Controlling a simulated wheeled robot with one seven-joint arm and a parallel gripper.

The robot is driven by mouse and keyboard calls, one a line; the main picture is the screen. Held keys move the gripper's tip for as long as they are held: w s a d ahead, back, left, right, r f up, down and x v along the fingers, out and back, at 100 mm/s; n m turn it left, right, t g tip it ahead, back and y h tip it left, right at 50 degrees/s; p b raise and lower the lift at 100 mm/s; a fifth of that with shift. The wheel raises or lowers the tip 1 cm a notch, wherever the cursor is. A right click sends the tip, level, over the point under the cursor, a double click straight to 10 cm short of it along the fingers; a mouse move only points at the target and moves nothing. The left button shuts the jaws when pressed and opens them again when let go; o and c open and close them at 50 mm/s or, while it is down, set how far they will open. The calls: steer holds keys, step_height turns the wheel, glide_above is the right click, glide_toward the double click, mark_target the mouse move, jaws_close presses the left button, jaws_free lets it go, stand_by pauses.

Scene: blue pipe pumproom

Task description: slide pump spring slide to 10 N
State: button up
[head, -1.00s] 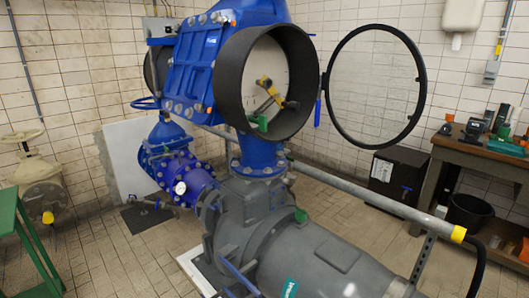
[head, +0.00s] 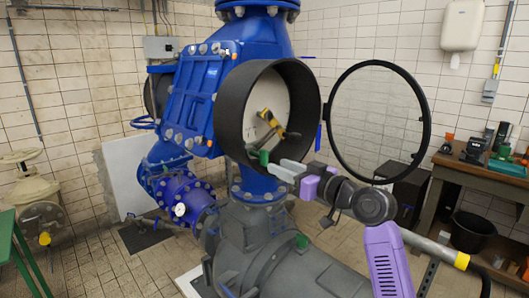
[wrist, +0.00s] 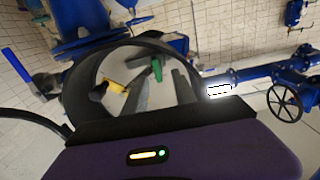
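The round black housing (head: 232,125) on the blue pump is open at the front and has a pale face inside. A yellow and black lever (head: 270,124) and a green piece (head: 264,158) show in it; I cannot tell which is the spring slide. No 10 N mark is readable. My gripper (head: 278,168) reaches in from the lower right, its fingertips close to the green piece. In the wrist view the two dark fingers (wrist: 160,75) stand apart, with the green piece (wrist: 156,68) at their tips. Contact cannot be told. The yellow lever (wrist: 115,84) lies left of them.
The round glass door (head: 378,120) is swung open to the right, beside my arm. A grey pipe with a yellow end (head: 461,261) runs below. A wooden bench (head: 480,175) with tools stands at the right. A green table (head: 8,245) is at the left edge.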

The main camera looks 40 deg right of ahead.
mark_target(268, 154)
steer(key=w, duration=0.2)
steer(key=w+r+p, duration=0.1)
steer(key=w, duration=0.1)
steer(key=w+p, duration=0.1)
steer(key=w, duration=0.1)
steer(key=shift+w+d+r, duration=0.1)
steer(key=shift+d+r, duration=0.2)
steer(key=shift+w+f, duration=0.1)
steer(key=shift+w, duration=0.7)
steer(key=shift+c, duration=0.4)
jaws_close()
